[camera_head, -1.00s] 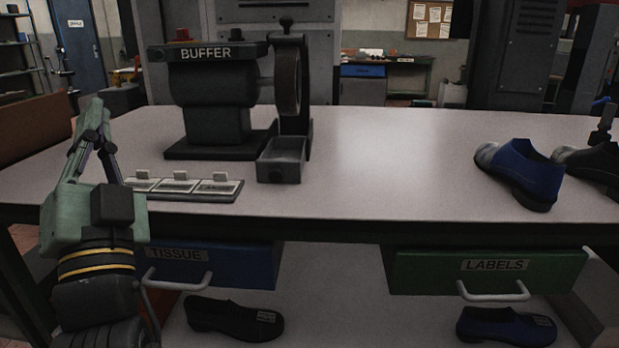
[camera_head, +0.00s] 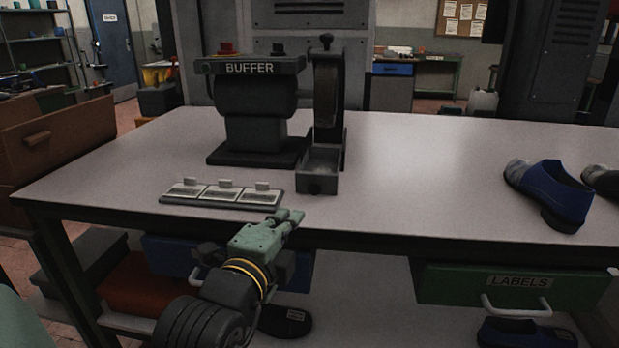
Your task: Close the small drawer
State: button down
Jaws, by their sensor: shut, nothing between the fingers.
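The small grey metal drawer (camera_head: 325,162) sits at the foot of the buffer (camera_head: 262,110), below its wheel. It stands pulled out toward me, its open top showing an empty inside. My gripper (camera_head: 292,216) is shut and empty. It is at the front edge of the table, nearer to me than the drawer and a little left of it, with its fingers pointing toward the back right. It appears apart from the drawer.
A rack of three small labelled pieces (camera_head: 222,194) lies left of the drawer. Blue shoes (camera_head: 556,190) stand at the right. Under the tabletop (camera_head: 420,170) hang a blue drawer (camera_head: 172,254) and a green LABELS drawer (camera_head: 510,285). The tabletop right of the buffer is clear.

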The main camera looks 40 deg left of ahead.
aim_at(312, 187)
jog(key=p+x, duration=0.2)
jog(key=x, duration=0.9)
jog(key=shift+w+a+p, duration=0.15)
jog(key=shift+w+p, duration=0.05)
jog(key=shift+p, duration=0.15)
jog(key=b+x, duration=0.1)
jog(key=x, duration=0.3)
jog(key=a+b+x, duration=0.1)
jog(key=x, duration=0.3)
jog(key=a+r+b+x, duration=0.1)
jog(key=x, duration=0.3)
jog(key=shift+s+r, duration=0.1)
jog(key=shift+r, duration=0.05)
